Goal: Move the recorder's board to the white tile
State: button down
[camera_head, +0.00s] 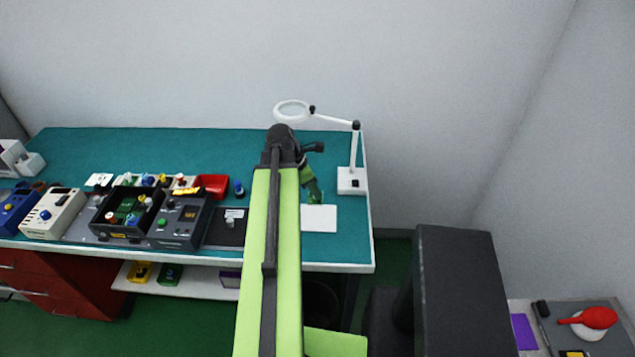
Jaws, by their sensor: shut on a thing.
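The white tile (319,219) lies on the right part of the green bench top, near its front edge. My gripper (315,196) points down just behind the tile's back edge. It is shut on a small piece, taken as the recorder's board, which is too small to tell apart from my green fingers. The tile's bare surface shows, and its left edge meets my arm in the picture. An open dark case (127,233) with boards and knobs inside stands at the left, beside a dark grey unit with knobs (178,238). I cannot tell which is the recorder.
A white magnifier lamp (352,181) stands right of my gripper, its ring above. A red bin (213,185), a blue piece (239,188) and a black mat (226,229) lie left of my arm. A cream device (52,214) stands farther left. The back of the bench is clear.

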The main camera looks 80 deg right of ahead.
jog(key=shift+s+d+r, duration=0.1)
jog(key=shift+s+d, duration=0.2)
jog(key=shift+s, duration=0.1)
notch_tip(320, 180, down, 10)
jog(key=b, duration=0.9)
jog(key=shift+w+r+b, duration=0.1)
jog(key=shift+r+b, duration=0.15)
jog(key=shift+b, duration=0.05)
jog(key=shift+f, duration=0.2)
jog(key=c, duration=1.1)
grip_release()
jog(key=shift+c, duration=0.2)
jog(key=shift+r, duration=0.1)
notch_tip(320, 180, up, 7)
jog(key=p, duration=0.6)
jog(key=shift+p, duration=0.4)
